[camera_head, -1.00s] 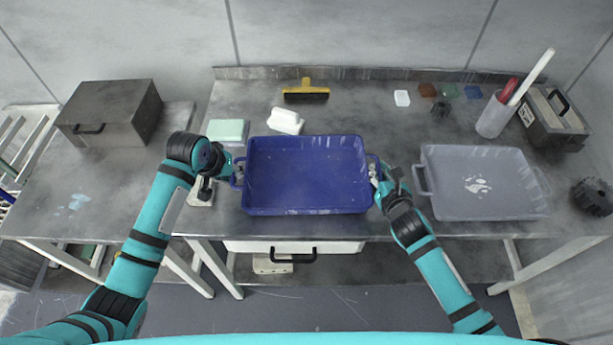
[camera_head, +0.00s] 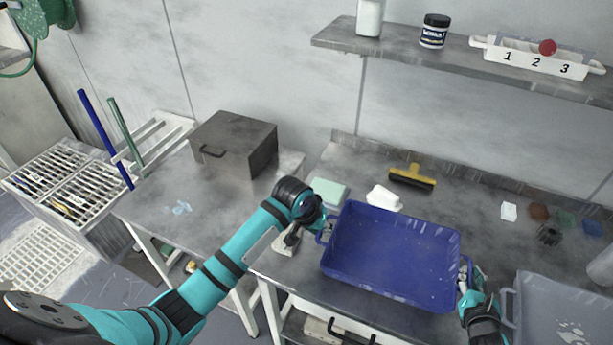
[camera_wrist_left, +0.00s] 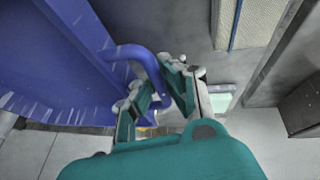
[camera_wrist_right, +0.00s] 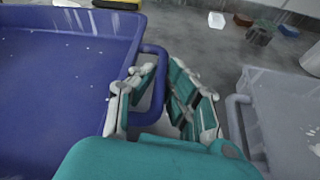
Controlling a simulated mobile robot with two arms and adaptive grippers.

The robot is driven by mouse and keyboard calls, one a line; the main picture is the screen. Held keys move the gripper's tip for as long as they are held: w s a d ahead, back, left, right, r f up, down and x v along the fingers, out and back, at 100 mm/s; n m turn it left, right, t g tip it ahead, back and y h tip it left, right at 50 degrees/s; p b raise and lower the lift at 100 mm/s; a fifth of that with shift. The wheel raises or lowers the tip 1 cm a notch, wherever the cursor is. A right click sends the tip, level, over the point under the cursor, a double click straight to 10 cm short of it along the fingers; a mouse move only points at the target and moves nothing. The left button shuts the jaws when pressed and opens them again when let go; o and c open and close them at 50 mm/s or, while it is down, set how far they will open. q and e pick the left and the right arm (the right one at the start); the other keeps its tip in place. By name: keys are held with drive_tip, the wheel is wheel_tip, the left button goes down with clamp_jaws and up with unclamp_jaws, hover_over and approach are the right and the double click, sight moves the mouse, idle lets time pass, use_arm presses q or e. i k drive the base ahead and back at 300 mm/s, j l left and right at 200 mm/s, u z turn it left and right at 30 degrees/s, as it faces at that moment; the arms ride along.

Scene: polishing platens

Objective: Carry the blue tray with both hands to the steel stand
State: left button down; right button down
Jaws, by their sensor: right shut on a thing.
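The blue tray (camera_head: 385,255) is empty and sits level at the front of the steel workbench (camera_head: 455,205); I cannot tell if it is lifted at all. My left gripper (camera_head: 318,229) is at its left handle. In the left wrist view the handle (camera_wrist_left: 150,64) passes between my open left fingers (camera_wrist_left: 155,92), with a gap to one finger. My right gripper (camera_head: 466,285) is shut on the right handle (camera_wrist_right: 158,70); the right wrist view shows the fingers around it. A steel-topped stand (camera_head: 165,215) is at the left.
A dark metal box (camera_head: 233,145) stands at the back of the left stand; its front is mostly clear. A grey tray (camera_head: 550,310) is close to my right gripper. A green block (camera_head: 328,191), white block (camera_head: 383,198) and yellow squeegee (camera_head: 412,177) lie behind the blue tray.

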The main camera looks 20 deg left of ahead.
sight(186, 207)
drive_tip(key=k+j, duration=0.1)
drive_tip(key=j, duration=3.3)
drive_tip(key=i+z, duration=0.05)
drive_tip(key=i, duration=0.05)
